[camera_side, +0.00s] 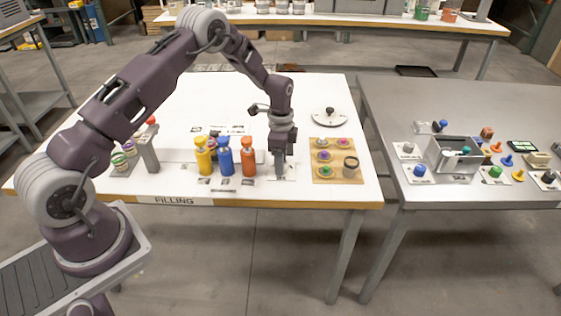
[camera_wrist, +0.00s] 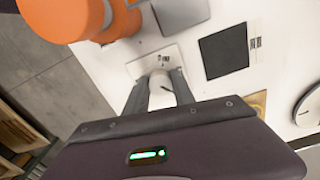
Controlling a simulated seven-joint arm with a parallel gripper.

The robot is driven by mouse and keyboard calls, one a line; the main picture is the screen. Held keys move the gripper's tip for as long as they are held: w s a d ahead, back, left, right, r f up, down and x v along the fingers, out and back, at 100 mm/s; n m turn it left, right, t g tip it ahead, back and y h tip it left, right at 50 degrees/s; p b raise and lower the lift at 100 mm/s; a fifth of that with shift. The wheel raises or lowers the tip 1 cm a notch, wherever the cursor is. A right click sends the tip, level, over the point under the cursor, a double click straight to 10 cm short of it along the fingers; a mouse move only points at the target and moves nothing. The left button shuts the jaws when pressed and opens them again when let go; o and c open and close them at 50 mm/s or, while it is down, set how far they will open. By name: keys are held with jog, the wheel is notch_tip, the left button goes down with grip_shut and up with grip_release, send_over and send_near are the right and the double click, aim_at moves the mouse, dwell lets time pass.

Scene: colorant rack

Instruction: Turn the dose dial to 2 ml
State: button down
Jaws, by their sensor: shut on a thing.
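The dose dial is a pale round knob (camera_wrist: 160,83) with a dark line on its top, on a small white plate (camera_wrist: 140,66) in the wrist view. My gripper (camera_wrist: 161,95) has one finger on each side of the knob and is shut on it. In the side view my gripper (camera_side: 280,172) points straight down over the dial's plate (camera_side: 291,174), right of the orange bottle (camera_side: 249,160). There the fingers hide the knob. The small marks on the plate are too small to read, so I cannot tell the dial's setting.
Yellow (camera_side: 203,158) and blue (camera_side: 223,158) bottles stand left of the orange one. A wooden board (camera_side: 325,177) with coloured pieces lies to the right. Behind it is a round white plate (camera_side: 322,121) with a black knob.

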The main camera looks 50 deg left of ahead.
jog(key=n, duration=0.5)
jog(key=shift+d+n, duration=0.1)
jog(key=shift+n, duration=0.2)
jog(key=n, duration=0.5)
jog(key=shift+r, duration=0.1)
jog(key=n, duration=0.5)
jog(key=shift+d+n, duration=0.15)
jog(key=shift+n, duration=0.25)
jog(key=n, duration=0.5)
jog(key=shift+w, duration=0.1)
jog(key=shift+n, duration=0.4)
jog(key=c, duration=1.1)
grip_release()
jog(key=shift+o, duration=0.2)
notch_tip(320, 180, up, 7)
